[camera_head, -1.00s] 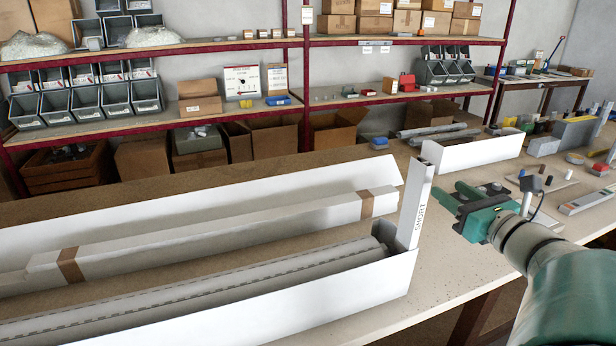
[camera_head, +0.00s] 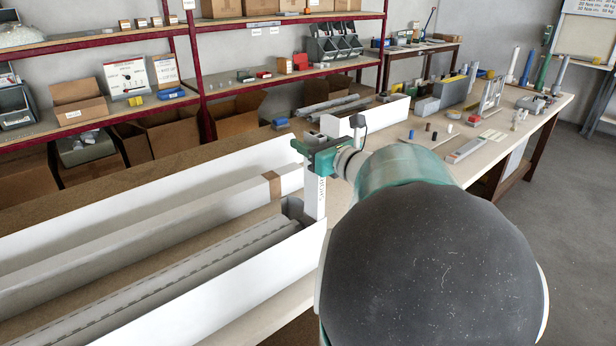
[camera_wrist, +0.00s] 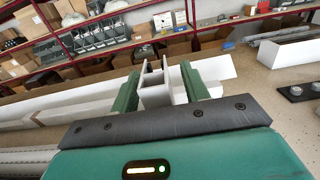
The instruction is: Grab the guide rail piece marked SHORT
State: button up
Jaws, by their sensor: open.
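The SHORT guide rail piece (camera_head: 314,200) is a white upright profile at the right end of a long white open box (camera_head: 265,262). Its lettering is partly visible below my gripper (camera_head: 310,148). In the wrist view, the hollow top of the piece (camera_wrist: 155,88) stands between the two green fingers of my gripper (camera_wrist: 160,75). The fingers are open, one on each side of it. A gap shows on the right side; I cannot tell whether the left finger touches it. My arm hides part of the box's right end.
Long grey profiles (camera_head: 170,280) and a long white carton (camera_head: 150,232) lie in the box. A second white box (camera_head: 375,118) stands farther back. Tools and small parts are spread on the bench to the right. Shelves with bins and cartons stand behind.

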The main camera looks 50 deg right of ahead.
grip_shut()
